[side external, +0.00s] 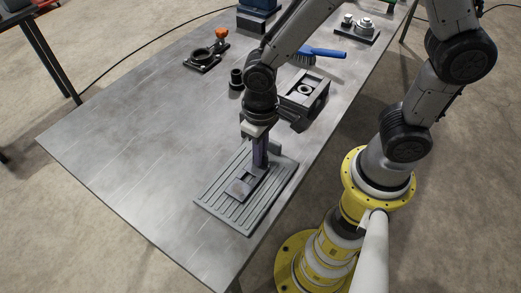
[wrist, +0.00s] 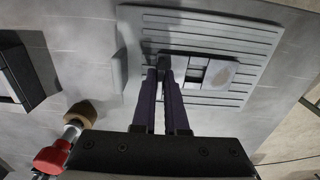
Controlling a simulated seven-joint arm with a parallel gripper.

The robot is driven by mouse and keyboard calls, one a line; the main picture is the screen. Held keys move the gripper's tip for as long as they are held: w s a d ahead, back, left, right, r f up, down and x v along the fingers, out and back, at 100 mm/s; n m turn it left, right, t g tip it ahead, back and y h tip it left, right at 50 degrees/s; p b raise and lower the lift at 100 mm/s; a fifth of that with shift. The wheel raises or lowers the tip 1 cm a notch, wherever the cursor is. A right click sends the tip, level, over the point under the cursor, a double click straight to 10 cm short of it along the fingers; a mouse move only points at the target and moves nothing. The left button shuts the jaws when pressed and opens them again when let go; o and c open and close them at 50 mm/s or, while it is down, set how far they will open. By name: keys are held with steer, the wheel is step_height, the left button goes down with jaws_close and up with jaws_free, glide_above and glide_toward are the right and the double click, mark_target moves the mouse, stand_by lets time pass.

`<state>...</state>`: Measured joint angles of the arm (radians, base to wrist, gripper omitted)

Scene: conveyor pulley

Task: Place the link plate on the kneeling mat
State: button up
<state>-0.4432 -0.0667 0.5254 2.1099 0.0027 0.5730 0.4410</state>
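The kneeling mat (side external: 222,208) is a grey ridged rectangle lying flat near the table's front edge. It fills the upper part of the wrist view (wrist: 240,45). The link plate (side external: 239,188), a small grey plate with a pale round patch, lies over the mat; in the wrist view (wrist: 219,74) it extends right from the fingertips. My gripper (side external: 261,166) points down at the plate's far end. In the wrist view its dark fingers (wrist: 164,72) are close together at that end. Whether they press on the plate is unclear, as the contact is hidden between the tips.
A dark bearing housing (side external: 303,90) stands just behind my gripper, with a black cylinder (side external: 236,79) nearby. A clamp with an orange knob (side external: 207,55), a blue brush (side external: 322,52) and a metal fixture (side external: 357,28) lie farther back. The table's left side (side external: 120,135) is clear.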

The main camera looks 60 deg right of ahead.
steer(key=o, duration=0.4)
step_height(320, 180, up, 12)
steer(key=s+d+r+t, duration=0.5)
steer(key=s+d, duration=0.3)
steer(key=d, duration=0.4)
steer(key=shift+s+r+t, duration=0.3)
steer(key=shift+r, duration=0.35)
